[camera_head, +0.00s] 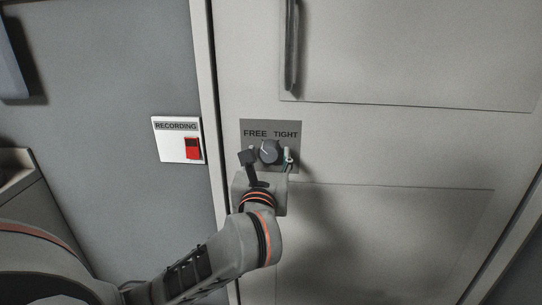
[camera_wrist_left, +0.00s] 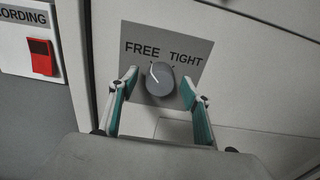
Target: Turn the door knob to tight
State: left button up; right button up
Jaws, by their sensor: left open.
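The round grey door knob (camera_head: 270,151) sits on a dark plate (camera_head: 258,126) marked FREE at left and TIGHT at right. It also shows in the left wrist view (camera_wrist_left: 160,79), where its white pointer line leans up and left, toward FREE. My left gripper (camera_head: 268,158) is open in front of the knob. In the left wrist view its two teal-padded fingers (camera_wrist_left: 160,88) stand on either side of the knob, with a visible gap on each side. I cannot tell how deep the fingertips reach around it. My right gripper is not in view.
A white RECORDING panel with a red switch (camera_head: 192,149) is on the grey wall left of the door (camera_head: 400,150). A dark vertical handle (camera_head: 291,45) is on the door above the knob. The door face right of the knob is clear.

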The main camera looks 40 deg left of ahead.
pick_arm(q)
jog(key=shift+w+a, duration=0.35)
jog(key=shift+w, duration=0.2)
jog(key=c, duration=1.1)
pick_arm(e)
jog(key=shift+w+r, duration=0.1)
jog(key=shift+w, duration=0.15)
